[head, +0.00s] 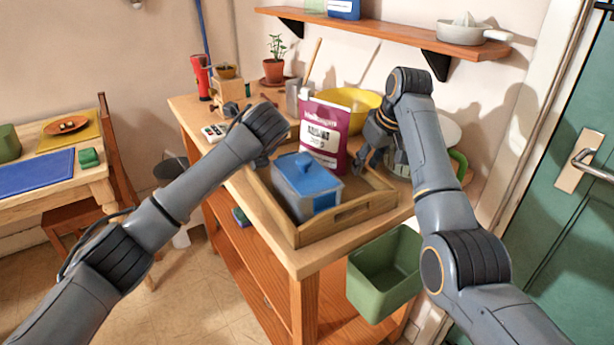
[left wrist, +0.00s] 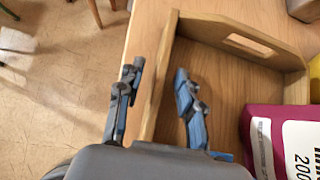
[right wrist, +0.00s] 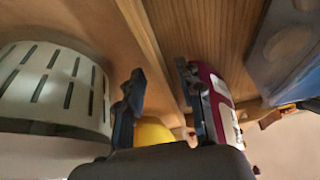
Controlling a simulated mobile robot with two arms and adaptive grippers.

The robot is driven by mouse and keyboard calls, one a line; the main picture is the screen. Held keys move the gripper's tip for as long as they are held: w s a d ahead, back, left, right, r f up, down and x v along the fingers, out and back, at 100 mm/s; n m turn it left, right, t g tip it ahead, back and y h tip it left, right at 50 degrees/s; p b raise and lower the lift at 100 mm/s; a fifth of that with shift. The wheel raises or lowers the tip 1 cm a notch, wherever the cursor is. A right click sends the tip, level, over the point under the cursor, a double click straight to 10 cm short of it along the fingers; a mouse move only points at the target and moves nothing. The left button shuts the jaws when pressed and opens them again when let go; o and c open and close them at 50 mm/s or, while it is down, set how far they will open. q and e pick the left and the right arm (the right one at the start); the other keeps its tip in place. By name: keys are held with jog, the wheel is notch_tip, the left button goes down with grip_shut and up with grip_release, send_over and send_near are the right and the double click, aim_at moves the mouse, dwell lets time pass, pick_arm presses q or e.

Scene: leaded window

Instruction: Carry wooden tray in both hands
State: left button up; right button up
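The wooden tray (head: 350,212) rests on the wooden table, with a blue-lidded container (head: 308,188) and a magenta package (head: 323,135) inside. My left gripper (left wrist: 158,95) is open at the tray's left side, one finger outside the wall and one inside. In the head view my left arm mostly hides it. My right gripper (head: 366,160) is at the tray's opposite side. In the right wrist view it is open (right wrist: 160,88), its fingers on either side of the tray wall (right wrist: 155,45). I cannot tell whether any finger touches wood.
A yellow bowl (head: 352,104) stands behind the package. A pale slotted container (right wrist: 50,85) is close beside my right gripper. A green bin (head: 385,275) is at the table's front right. A second table (head: 60,150) with a chair stands left, with open floor between.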

pick_arm(q)
jog(key=shift+w+a+f, duration=0.25)
jog(key=shift+w+f, duration=0.1)
jog(key=shift+f, duration=0.1)
pick_arm(e)
jog(key=shift+w+a+f, duration=0.15)
jog(key=shift+w+f, duration=0.05)
jog(key=shift+f, duration=0.4)
pick_arm(q)
jog(key=shift+c, duration=0.4)
pick_arm(e)
jog(key=shift+c, duration=0.4)
pick_arm(q)
grip_shut()
pick_arm(e)
grip_shut()
pick_arm(q)
jog(key=shift+r, duration=0.15)
pick_arm(e)
jog(key=shift+r, duration=0.1)
